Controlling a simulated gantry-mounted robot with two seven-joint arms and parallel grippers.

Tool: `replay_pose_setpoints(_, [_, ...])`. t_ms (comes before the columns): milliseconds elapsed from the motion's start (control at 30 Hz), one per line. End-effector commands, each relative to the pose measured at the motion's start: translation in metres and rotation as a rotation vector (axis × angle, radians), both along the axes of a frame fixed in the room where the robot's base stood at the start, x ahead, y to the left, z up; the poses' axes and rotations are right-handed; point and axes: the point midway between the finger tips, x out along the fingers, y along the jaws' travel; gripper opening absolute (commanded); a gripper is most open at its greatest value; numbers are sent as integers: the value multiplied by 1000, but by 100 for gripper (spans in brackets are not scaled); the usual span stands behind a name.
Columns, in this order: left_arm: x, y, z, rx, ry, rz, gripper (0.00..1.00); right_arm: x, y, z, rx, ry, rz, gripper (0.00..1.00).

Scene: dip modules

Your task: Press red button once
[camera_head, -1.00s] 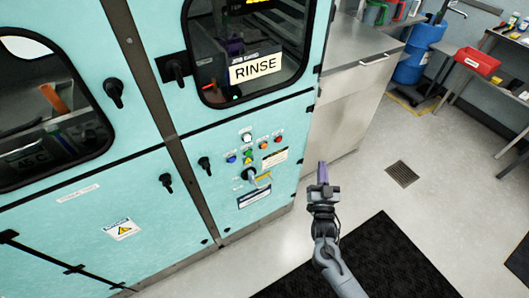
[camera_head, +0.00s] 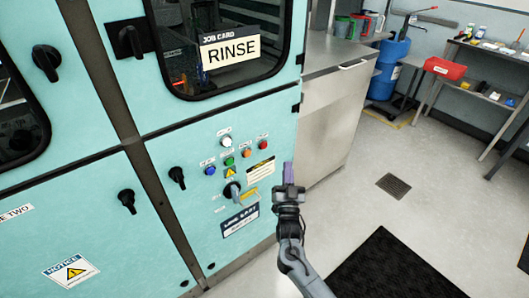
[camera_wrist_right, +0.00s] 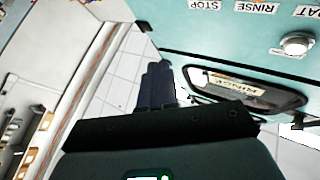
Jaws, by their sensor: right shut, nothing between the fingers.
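The red button (camera_head: 263,145) is the upper right one in a small group on the teal cabinet's control panel, at the centre of the head view. I cannot make it out in the right wrist view. My right gripper (camera_head: 288,168) is shut and empty, below and to the right of the red button and apart from it in the picture. In the right wrist view its dark fingers (camera_wrist_right: 155,85) are together with nothing held. My left gripper is not in view.
Beside the red button are an orange button (camera_head: 247,153), a white one (camera_head: 226,141), a green one (camera_head: 229,161) and a blue one (camera_head: 210,170). A black rotary switch (camera_head: 231,190) sits below. The floor right of the cabinet is open, with a black mat (camera_head: 385,270).

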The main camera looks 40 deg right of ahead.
Motion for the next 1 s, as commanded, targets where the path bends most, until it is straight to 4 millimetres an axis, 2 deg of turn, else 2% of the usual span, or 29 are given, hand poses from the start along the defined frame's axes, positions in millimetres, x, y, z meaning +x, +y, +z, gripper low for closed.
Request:
replay_pose_setpoints(367, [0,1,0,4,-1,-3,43,1,0,0,0,-1,0,0])
replay_pose_setpoints(567, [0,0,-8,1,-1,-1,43,8,0,-2,0,-2,0,0])
replay_pose_setpoints(1000, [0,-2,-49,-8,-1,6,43,58,2,-4,-1,-2,1,0])
